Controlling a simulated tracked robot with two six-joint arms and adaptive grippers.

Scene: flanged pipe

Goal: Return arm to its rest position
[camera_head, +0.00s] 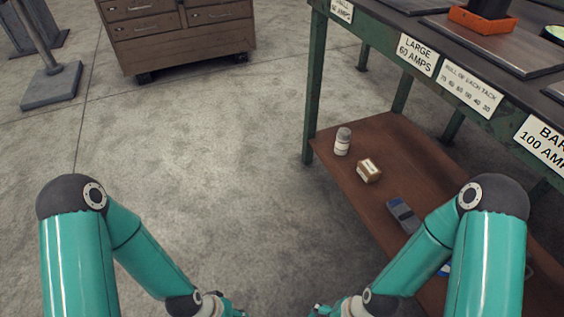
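My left arm (78,255) comes in from the left, and its forearm slants down to the bottom edge near the middle. My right arm (487,255) comes in from the right in a nearly mirrored bent pose, its forearm also slanting down toward the bottom middle. The wrist ends of both arms lie close to each other at the bottom edge, with a small gap between them. No flanged pipe can be made out.
A green-framed workbench (315,90) stands at the right. Its brown lower shelf (385,133) holds a white jar (342,141), a small box (369,171) and a grey item (402,214) partly behind my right arm. A brown drawer cabinet (180,38) stands at the back. The concrete floor (215,150) between is clear.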

